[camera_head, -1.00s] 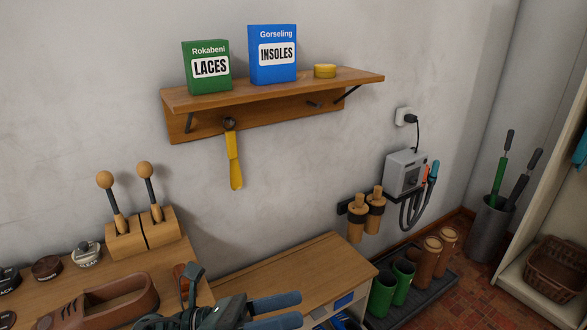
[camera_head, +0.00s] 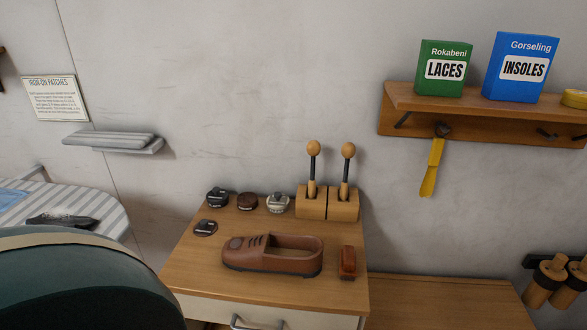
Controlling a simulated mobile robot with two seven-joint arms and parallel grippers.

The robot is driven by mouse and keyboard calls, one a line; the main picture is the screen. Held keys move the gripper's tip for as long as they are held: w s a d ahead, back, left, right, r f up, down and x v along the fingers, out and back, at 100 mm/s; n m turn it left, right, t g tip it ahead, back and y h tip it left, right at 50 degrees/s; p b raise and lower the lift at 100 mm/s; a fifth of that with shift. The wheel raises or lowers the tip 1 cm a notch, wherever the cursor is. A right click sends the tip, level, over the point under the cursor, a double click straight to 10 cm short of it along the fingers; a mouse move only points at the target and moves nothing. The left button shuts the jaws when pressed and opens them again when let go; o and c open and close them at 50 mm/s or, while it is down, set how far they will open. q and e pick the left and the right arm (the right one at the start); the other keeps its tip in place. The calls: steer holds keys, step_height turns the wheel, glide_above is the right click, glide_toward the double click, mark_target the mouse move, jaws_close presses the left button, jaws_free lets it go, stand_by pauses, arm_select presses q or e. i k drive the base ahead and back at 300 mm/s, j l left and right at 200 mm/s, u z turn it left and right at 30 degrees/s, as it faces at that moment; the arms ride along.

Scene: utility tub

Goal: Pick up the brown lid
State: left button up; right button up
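A round brown-topped tin (camera_head: 247,201) stands at the back of the wooden cabinet top (camera_head: 190,262); its top looks like the brown lid, seated on it. A black-topped tin (camera_head: 217,198) is to its left and a pale-topped tin (camera_head: 278,203) to its right. A low, dark round tin or lid (camera_head: 206,228) lies in front of the black one; its exact colour is hard to tell. Neither of my grippers is in view.
A brown shoe (camera_head: 272,256), a small brush (camera_head: 347,263) and a wooden block with two knobbed sticks (camera_head: 327,203) share the cabinet top. A large dark teal rounded thing (camera_head: 80,285) fills the lower left. A striped ironing board (camera_head: 75,212) is behind it.

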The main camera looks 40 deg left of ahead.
mark_target(204, 227)
steer(key=u, duration=1.55)
